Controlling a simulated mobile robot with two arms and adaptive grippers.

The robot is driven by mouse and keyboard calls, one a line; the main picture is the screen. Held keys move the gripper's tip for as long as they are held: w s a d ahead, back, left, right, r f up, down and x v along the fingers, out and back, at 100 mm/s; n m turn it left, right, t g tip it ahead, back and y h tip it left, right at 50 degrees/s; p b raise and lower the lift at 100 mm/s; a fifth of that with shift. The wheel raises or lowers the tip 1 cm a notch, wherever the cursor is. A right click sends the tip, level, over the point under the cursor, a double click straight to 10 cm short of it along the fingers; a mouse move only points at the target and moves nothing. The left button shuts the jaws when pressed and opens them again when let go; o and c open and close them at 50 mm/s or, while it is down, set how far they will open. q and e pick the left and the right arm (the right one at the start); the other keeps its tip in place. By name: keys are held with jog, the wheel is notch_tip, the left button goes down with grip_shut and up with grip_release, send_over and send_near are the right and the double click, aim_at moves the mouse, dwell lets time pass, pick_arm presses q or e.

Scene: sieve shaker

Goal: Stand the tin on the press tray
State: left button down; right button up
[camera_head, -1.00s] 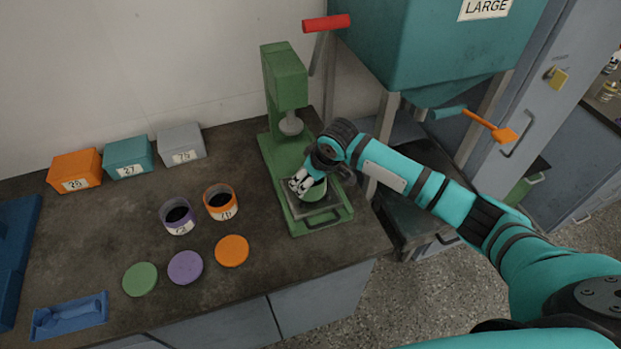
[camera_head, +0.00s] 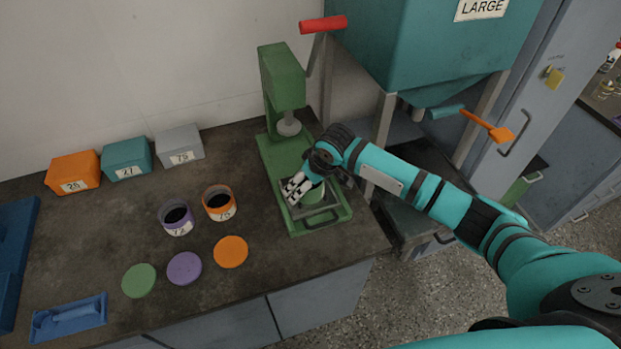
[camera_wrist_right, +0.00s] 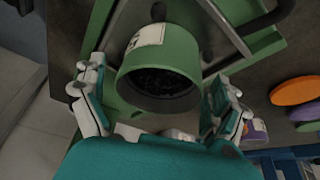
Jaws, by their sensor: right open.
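The green tin (camera_head: 314,193) stands on the press tray (camera_head: 325,214) of the green hand press (camera_head: 284,92). In the right wrist view the tin (camera_wrist_right: 159,78) has an open top with dark contents and a white label on its side. My right gripper (camera_head: 299,190) is at the tin; in the wrist view its fingers (camera_wrist_right: 160,112) are spread on both sides of the tin, with gaps showing. The arm and gripper hide part of the tin in the head view. My left gripper is not in view.
A purple tin (camera_head: 177,218) and an orange tin (camera_head: 219,203) stand left of the press, with green, purple and orange lids (camera_head: 231,251) in front. Labelled boxes (camera_head: 127,158) line the wall. A teal hopper (camera_head: 432,45) hangs right of the press.

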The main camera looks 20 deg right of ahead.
jog(key=v, duration=1.2)
jog(key=shift+b, duration=0.4)
jog(key=shift+r, duration=0.1)
